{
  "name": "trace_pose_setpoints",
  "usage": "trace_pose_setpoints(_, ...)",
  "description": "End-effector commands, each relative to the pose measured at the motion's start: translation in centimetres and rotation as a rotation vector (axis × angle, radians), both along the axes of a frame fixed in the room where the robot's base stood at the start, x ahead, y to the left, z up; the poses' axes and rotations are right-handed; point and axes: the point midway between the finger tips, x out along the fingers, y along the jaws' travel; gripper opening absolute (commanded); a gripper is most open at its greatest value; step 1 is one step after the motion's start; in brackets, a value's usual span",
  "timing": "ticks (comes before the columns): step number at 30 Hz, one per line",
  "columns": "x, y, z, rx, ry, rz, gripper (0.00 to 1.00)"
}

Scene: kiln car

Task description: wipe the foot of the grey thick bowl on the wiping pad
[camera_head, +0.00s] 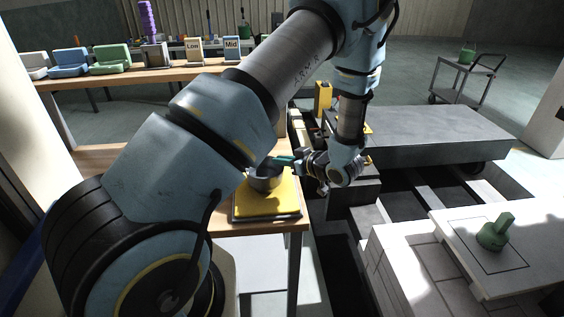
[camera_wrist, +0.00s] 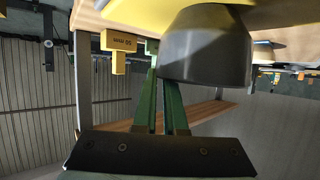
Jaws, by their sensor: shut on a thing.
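The grey thick bowl (camera_head: 266,181) stands upright on the yellow wiping pad (camera_head: 266,209), at the front end of the wooden bench. In the wrist view, which is upside down, the bowl (camera_wrist: 207,50) has its narrow foot against or very close to the yellow pad (camera_wrist: 145,13); I cannot tell if they touch. My gripper (camera_head: 277,161) reaches in from the right at rim height. Its green fingers (camera_wrist: 154,62) are shut on the bowl's rim wall. One finger is partly hidden by the bowl.
A yellow marked gauge (camera_wrist: 118,45) shows beside the fingers. A dark gap and kiln-car slabs (camera_head: 430,135) lie right of the bench. A green handled object (camera_head: 495,233) sits on a pale slab. Colored blocks and "Low" and "Mid" signs (camera_head: 195,49) stand on a back bench.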

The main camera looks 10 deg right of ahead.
Motion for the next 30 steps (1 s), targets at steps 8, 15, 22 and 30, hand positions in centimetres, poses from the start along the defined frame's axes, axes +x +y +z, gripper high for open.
trace_pose_setpoints(8, 0.0, 0.1, 0.9, 0.0, 0.002, 0.001, 0.0)
trace_pose_setpoints(15, 0.0, 0.0, 2.8, 0.0, 0.0, 0.001, 0.0)
trace_pose_setpoints(22, 0.0, 0.1, 4.5, 0.001, 0.001, 0.001, 0.0)
trace_pose_setpoints(30, 0.0, 0.0, 6.6, 0.0, 0.0, 0.001, 0.0)
